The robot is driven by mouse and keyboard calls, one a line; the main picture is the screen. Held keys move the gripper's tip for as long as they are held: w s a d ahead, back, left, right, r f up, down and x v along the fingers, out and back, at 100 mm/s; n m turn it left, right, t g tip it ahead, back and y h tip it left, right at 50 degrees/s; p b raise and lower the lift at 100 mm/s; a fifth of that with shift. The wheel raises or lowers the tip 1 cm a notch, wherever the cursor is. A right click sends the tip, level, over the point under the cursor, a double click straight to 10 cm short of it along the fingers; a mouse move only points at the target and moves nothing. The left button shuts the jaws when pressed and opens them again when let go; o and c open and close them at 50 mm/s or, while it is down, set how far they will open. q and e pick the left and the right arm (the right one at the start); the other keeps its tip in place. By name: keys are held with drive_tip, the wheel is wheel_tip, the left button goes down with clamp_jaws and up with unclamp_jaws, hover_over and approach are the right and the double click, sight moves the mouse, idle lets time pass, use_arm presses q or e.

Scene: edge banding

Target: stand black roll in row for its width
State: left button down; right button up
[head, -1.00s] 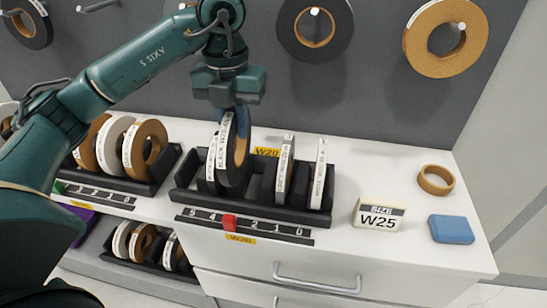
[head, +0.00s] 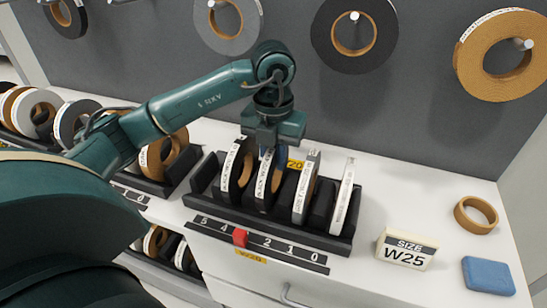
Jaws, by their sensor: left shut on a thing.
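My left gripper (head: 268,148) is shut on a black roll (head: 262,188) with a tan core and a white label strip. The roll stands upright, low in a slot of the black rack (head: 325,240), whose yellow tag (head: 295,165) reads W20. Another black roll (head: 231,172) stands to its left. A grey-edged roll (head: 305,187) and a white-edged roll (head: 343,197) stand to its right. The gripper hides the top of the held roll. My right gripper is not in view.
A number strip with a red slider (head: 240,238) runs before the rack. A SIZE W25 sign (head: 406,250), a tan ring (head: 476,214) and a blue block (head: 488,276) are at the right. Another rack of rolls (head: 165,150) is left. Large rolls hang on the wall.

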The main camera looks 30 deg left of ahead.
use_arm(q)
drive_tip(key=shift+f, duration=0.25)
drive_tip(key=shift+f+b, duration=0.3)
drive_tip(key=shift+f, duration=0.05)
drive_tip(key=c, duration=1.3)
unclamp_jaws()
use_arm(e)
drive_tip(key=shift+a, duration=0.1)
use_arm(q)
drive_tip(key=shift+r, duration=0.1)
drive_tip(key=shift+r+p, duration=0.25)
drive_tip(key=shift+p, duration=0.1)
wheel_tip(320, 180, up, 11)
drive_tip(key=shift+f+p, duration=0.15)
drive_tip(key=shift+p, duration=0.5)
drive_tip(key=shift+r, duration=0.65)
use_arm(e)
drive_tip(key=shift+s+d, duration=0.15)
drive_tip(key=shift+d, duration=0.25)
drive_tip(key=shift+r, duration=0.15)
